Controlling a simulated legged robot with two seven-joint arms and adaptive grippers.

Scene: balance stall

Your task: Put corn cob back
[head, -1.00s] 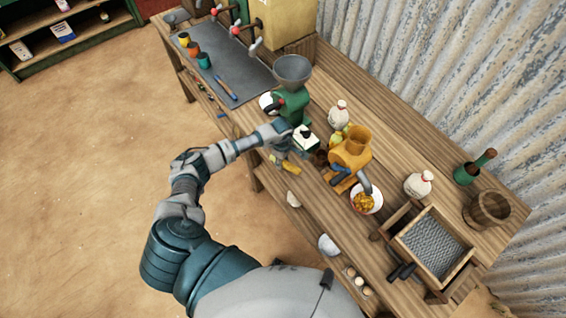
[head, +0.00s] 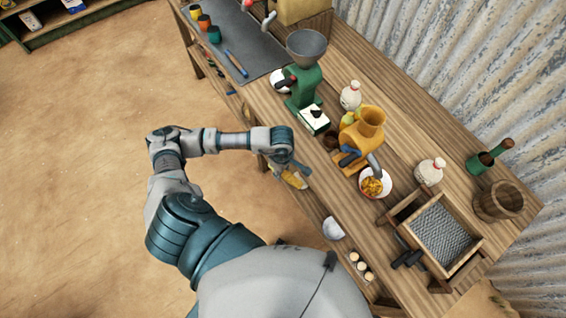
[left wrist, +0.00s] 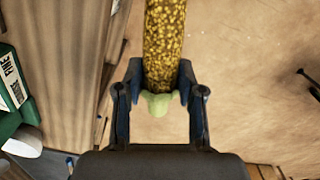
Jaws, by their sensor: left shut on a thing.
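The corn cob (left wrist: 165,45) is yellow, with a pale green end. My left gripper (left wrist: 160,85) is shut on it near that green end, one finger on each side. In the head view the cob (head: 294,180) is a small yellow shape at the tip of my left gripper (head: 285,172), over the front edge of the wooden workbench (head: 405,118). In the left wrist view, sandy floor shows behind the cob. My right gripper is not in view.
A green mill (head: 304,88) and a yellow mill (head: 362,135) stand on the bench. A bowl of kernels (head: 372,184) is beside the yellow one. A framed sieve (head: 440,238) is at right.

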